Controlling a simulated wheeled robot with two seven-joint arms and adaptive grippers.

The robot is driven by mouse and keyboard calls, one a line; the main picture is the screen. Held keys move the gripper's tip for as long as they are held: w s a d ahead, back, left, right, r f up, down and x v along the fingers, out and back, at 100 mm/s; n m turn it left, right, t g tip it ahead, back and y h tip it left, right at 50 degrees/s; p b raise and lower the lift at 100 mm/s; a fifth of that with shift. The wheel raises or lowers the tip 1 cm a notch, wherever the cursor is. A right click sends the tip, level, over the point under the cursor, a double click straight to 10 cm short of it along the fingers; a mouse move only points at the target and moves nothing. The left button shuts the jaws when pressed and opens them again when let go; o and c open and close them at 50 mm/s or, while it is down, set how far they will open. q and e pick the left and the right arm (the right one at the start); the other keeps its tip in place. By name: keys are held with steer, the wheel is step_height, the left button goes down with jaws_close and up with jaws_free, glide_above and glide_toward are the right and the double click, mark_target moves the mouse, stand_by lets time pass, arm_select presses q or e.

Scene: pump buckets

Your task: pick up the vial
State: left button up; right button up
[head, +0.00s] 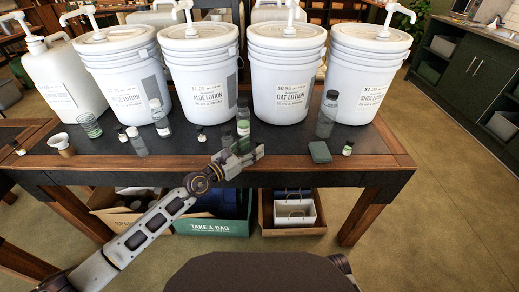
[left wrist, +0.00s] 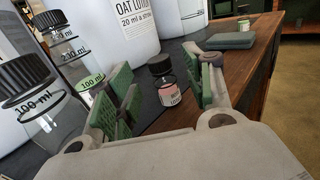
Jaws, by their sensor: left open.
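My left gripper (left wrist: 160,92) is open, with green-padded fingers to either side of the vial. The vial seems to be just beyond or between the fingertips; contact does not show. In the head view my left gripper (head: 243,157) is over the table's front edge, and I cannot make out this vial there. My right gripper is not in view.
Bottles with black caps (left wrist: 27,92) stand close left of my left gripper. A green block (head: 320,152) and another small vial (head: 347,148) are to the right. Large lotion buckets (head: 285,75) line the back. The wooden table edge (head: 385,150) is near.

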mark_target(257, 144)
arm_select(q)
steer(key=shift+x, duration=1.5)
steer(key=shift+w+d+r, duration=0.1)
steer(key=shift+w+d, duration=0.45)
steer(key=shift+d, duration=0.05)
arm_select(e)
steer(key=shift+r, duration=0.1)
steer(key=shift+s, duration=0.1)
arm_select(q)
steer(key=c, duration=1.1)
steer(key=shift+c, duration=0.2)
steer(key=shift+r, duration=0.15)
